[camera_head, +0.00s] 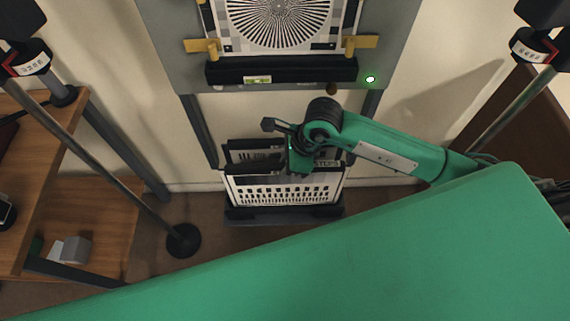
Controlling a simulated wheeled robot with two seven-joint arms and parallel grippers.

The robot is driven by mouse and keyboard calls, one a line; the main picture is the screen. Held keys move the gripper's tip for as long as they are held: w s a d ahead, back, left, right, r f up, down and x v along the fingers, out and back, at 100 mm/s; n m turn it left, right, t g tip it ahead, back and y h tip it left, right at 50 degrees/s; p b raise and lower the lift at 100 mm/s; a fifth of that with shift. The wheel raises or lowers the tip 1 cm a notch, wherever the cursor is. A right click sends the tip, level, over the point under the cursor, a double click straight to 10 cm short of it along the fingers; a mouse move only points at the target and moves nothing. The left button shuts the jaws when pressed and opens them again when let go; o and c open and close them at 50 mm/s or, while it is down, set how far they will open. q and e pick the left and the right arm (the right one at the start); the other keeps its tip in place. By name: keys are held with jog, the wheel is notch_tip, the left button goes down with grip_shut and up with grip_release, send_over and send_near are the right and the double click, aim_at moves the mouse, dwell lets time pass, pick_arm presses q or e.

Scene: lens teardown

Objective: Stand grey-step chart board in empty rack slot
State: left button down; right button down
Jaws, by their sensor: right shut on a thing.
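My right gripper (298,170) reaches in from the right over the floor rack (285,214). It is shut at the dark top edge of a chart board; its fingertips are partly hidden by the hand. The front board (285,195) in the rack is white with rows of black squares and stands nearly upright. Another board (250,155) with dark bars shows behind it. Which board is in the grip, and which one bears the grey steps, I cannot clearly tell. The rack's slots are mostly hidden by the boards and my arm. My left gripper is out of view.
Above the rack, a grey panel (172,45) holds a star-pattern chart (278,22) with brass clamps (200,46) and a black ledge (280,70). Lamp stands rise on both sides; one round foot (184,240) is left of the rack. A wooden shelf (85,215) stands at left.

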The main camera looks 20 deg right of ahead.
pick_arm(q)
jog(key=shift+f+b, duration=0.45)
pick_arm(e)
jog(key=shift+f, duration=0.5)
jog(key=c, duration=1.2)
grip_release()
jog(key=shift+o, duration=0.2)
jog(key=shift+v, duration=0.8)
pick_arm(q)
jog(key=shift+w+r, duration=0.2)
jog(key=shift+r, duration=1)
pick_arm(e)
jog(key=v, duration=1.2)
jog(key=shift+r, duration=0.2)
